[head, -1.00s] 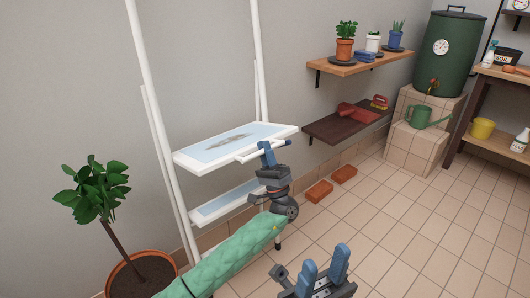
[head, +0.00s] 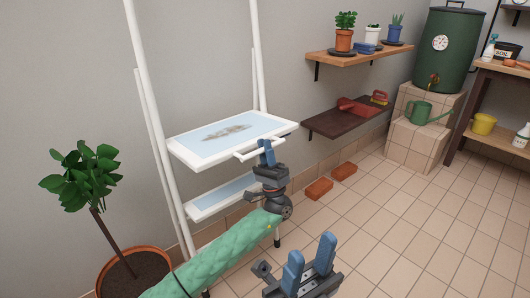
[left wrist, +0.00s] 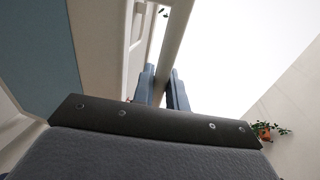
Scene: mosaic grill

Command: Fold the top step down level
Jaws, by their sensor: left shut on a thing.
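The top step (head: 188,143) is a white-framed panel with a pale blue tread, on a white ladder (head: 147,85) against the wall. It looks slightly tilted, its tread facing up and toward me. A white bar (head: 244,155) stands off its front edge. My left gripper (head: 266,150) is shut on this bar. In the left wrist view, the bar (left wrist: 178,50) runs between the blue fingers (left wrist: 164,88), with the step's tread (left wrist: 38,55) at left. My right gripper (head: 310,265) is open and empty, low in the head view.
A lower step (head: 215,197) sits beneath. A potted plant (head: 82,178) stands at left. A dark shelf (head: 335,123) and a wooden shelf (head: 350,56) are on the wall at right. Two bricks (head: 319,189) lie by the wall. The tiled floor at right is clear.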

